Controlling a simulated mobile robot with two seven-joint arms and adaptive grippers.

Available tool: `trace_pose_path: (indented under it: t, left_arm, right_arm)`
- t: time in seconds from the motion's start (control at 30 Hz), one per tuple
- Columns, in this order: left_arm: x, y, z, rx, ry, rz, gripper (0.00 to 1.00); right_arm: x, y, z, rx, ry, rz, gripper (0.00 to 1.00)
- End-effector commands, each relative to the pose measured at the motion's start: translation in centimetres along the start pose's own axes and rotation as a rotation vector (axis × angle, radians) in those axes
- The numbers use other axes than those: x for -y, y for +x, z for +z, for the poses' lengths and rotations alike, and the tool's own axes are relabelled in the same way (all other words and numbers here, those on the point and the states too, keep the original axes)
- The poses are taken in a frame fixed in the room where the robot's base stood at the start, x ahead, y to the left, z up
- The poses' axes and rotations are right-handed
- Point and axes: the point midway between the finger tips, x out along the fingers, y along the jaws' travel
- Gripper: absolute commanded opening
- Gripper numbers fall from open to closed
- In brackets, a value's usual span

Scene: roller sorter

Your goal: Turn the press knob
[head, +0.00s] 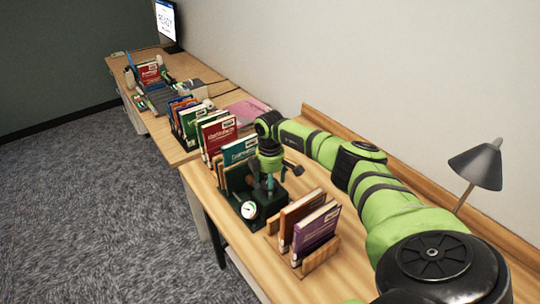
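The press (246,204) is a dark green and black device with a round white gauge (249,210) on its front. It stands on the near wooden desk. My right arm reaches in from the lower right. Its gripper (268,184) points down over the top of the press. The gripper and the press top overlap in the picture, so the knob is mostly hidden. I cannot tell whether the fingers touch the knob or are closed on it. My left gripper is out of the picture.
A wooden rack (320,254) with a few books stands right of the press. Several upright books (217,133) crowd its left side. A grey desk lamp (477,165) stands at the right by the wall. A monitor (166,20) is far back.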

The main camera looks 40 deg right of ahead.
Motion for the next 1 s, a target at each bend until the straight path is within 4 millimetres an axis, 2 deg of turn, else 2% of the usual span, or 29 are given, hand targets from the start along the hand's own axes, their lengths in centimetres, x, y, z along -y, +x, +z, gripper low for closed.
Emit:
trace_pose_path:
  t: [0.17,0.4,0.6,0.77,1.0]
  left_arm:
    - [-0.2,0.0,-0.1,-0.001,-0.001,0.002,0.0]
    - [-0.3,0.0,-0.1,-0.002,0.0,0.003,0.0]
    - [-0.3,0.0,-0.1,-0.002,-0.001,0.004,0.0]
    - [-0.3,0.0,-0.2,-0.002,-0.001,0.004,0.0]
    - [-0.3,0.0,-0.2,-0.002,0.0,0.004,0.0]
  right_arm:
    - [-0.2,-2.5,0.0,-0.003,0.001,0.005,0.79]
    - [-0.1,-7.7,0.0,-0.003,0.0,0.003,0.79]
    - [0.0,-10.8,-0.1,-0.002,0.0,0.001,0.79]
    - [0.0,-11.7,0.0,0.0,0.001,-0.001,0.79]
    - [0.0,-11.8,0.0,0.0,0.001,-0.001,0.79]
